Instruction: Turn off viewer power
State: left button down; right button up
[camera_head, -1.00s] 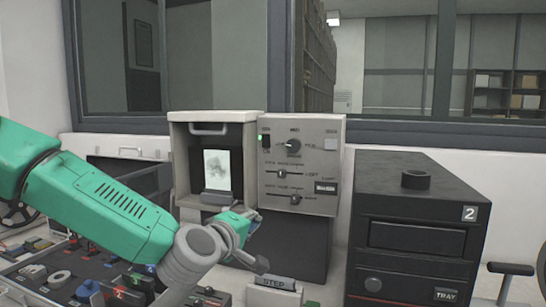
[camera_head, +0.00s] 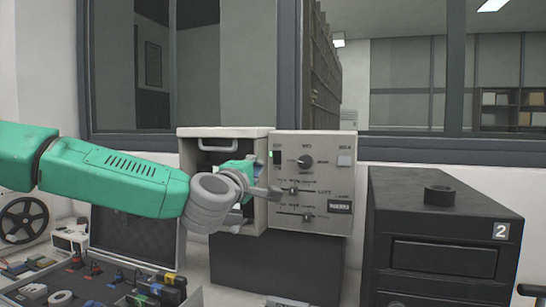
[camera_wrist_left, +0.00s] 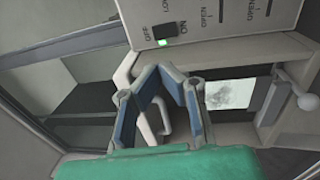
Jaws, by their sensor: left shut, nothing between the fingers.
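The viewer is a light grey box with a control panel (camera_head: 325,180) on its right half and an open bay on its left. The power switch (camera_head: 277,157) is a small dark rocker at the panel's upper left. The lit picture (camera_wrist_left: 230,94) shows in the bay. My left gripper (camera_head: 272,192) is shut and empty, in front of the bay and below the switch, apparently apart from it. My right gripper is out of view.
A knob (camera_head: 305,161) and two sliders share the panel. A black cabinet (camera_head: 440,240) marked 2 stands to the right. An open case (camera_head: 90,285) with small parts lies at the lower left. A handle (camera_head: 218,144) tops the bay.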

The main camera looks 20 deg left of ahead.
aim_at(276, 154)
pick_arm(q)
jog(key=w, duration=0.3)
jog(key=w+r+p, duration=0.1)
jog(key=w, duration=0.3)
jog(key=w+d+p, duration=0.1)
jog(key=w, duration=0.3)
jog(key=shift+r, duration=0.15)
jog(key=shift+a, duration=0.4)
jog(key=shift+w+d, duration=0.1)
jog(key=shift+w, duration=0.15)
jog(key=shift+r, duration=0.15)
jog(key=shift+d, duration=0.2)
